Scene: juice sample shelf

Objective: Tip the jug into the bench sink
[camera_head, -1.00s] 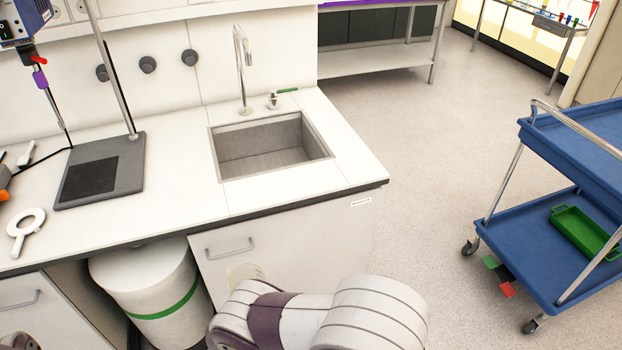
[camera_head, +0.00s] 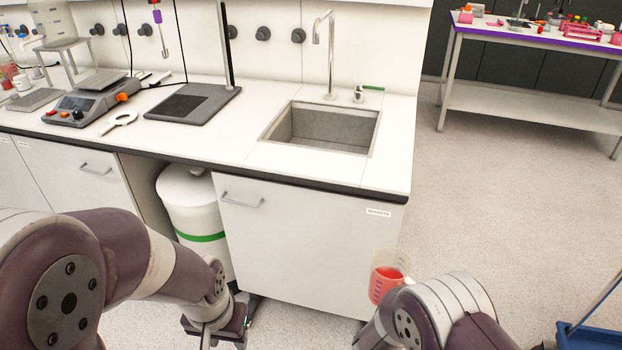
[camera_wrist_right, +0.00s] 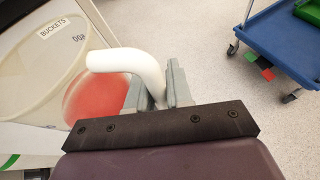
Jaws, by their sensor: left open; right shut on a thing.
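The jug (camera_head: 385,257) is clear with red liquid low inside and looks roughly upright. It hangs in front of the bench's right end, below the worktop. My right gripper (camera_wrist_right: 158,88) is shut on its white handle (camera_wrist_right: 125,62) in the right wrist view; the head view shows only my right arm beside the jug. The bench sink (camera_head: 336,122) is a grey rectangular basin set in the white worktop, above and left of the jug in the head view. My left gripper (camera_head: 222,338) is open and empty at the bottom, low in front of the cabinet.
A tall tap (camera_head: 331,55) stands behind the sink. A white bin (camera_head: 190,205) sits under the bench.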

